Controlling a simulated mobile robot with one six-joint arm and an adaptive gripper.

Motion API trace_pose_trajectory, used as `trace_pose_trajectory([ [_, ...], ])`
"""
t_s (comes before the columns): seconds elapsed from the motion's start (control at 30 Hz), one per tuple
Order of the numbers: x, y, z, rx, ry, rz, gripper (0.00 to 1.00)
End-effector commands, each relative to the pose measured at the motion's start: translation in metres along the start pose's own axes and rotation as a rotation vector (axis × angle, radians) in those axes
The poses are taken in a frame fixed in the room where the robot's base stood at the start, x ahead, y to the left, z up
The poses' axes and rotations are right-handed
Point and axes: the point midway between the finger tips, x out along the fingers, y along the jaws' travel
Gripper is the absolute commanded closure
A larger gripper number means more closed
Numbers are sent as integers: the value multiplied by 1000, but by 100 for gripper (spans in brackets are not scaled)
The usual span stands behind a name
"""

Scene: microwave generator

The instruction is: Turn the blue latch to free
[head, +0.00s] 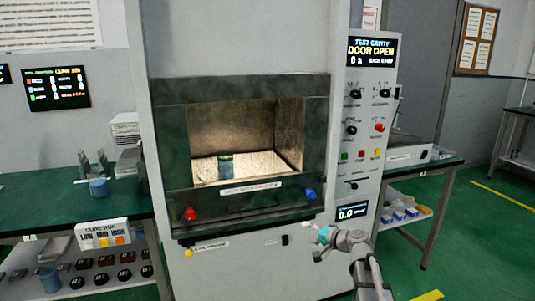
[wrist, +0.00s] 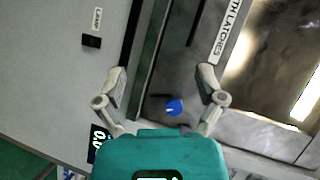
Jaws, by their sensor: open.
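The blue latch (head: 310,194) is a small round knob at the lower right of the microwave's front frame in the head view. In the wrist view the blue latch (wrist: 175,107) lies between my fingers, a little beyond them, with a short pale mark on its face. My gripper (head: 316,241) is below and slightly right of the latch in the head view, apart from it. In the wrist view my gripper (wrist: 165,85) is open, with nothing between its fingers. A red latch (head: 190,214) sits at the frame's lower left.
The cavity (head: 246,135) shows a blue-grey cup (head: 225,167) inside, and the display (head: 371,50) reads "DOOR OPEN". A control panel (head: 365,130) with knobs and buttons rises on the right. Green-topped benches (head: 110,210) flank the machine. Green floor is free at the right.

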Motion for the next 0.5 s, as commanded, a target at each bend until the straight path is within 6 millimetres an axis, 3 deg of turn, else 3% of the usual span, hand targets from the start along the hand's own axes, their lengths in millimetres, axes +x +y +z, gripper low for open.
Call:
trace_pose_trajectory([
  [0.27,-8,33,69,-130,-171,222,12],
  [0.5,-34,73,128,-250,-345,487,12],
])
